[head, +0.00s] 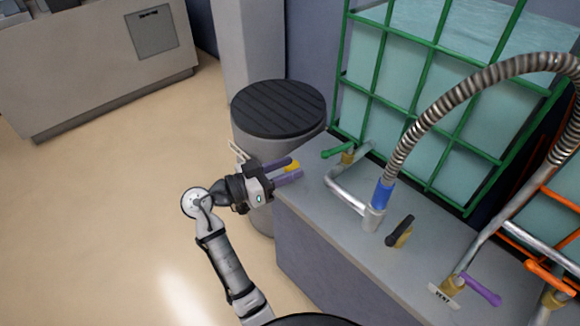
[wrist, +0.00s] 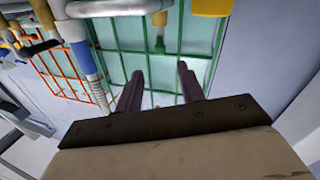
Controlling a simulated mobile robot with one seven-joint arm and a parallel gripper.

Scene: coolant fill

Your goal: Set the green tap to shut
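The green tap (head: 338,152) has a green lever on a brass body at the left end of the grey bench, in front of the green-framed tank. In the head view its lever points left and a little toward me. In the wrist view the green tap (wrist: 160,44) shows at upper middle, beyond my fingers. My gripper (head: 297,169) has two purple fingers held apart, left of the tap and near the bench's left end. In the wrist view my gripper (wrist: 160,84) is open with nothing between the fingers. It appears apart from the lever.
A yellow object (head: 292,165) shows behind my fingers. A silver pipe with a blue collar (head: 383,193) and ribbed hose stands right of the tap. Black (head: 401,230), purple (head: 482,290) and orange (head: 550,277) levers are farther right. A black-lidded bin (head: 278,108) stands behind my gripper.

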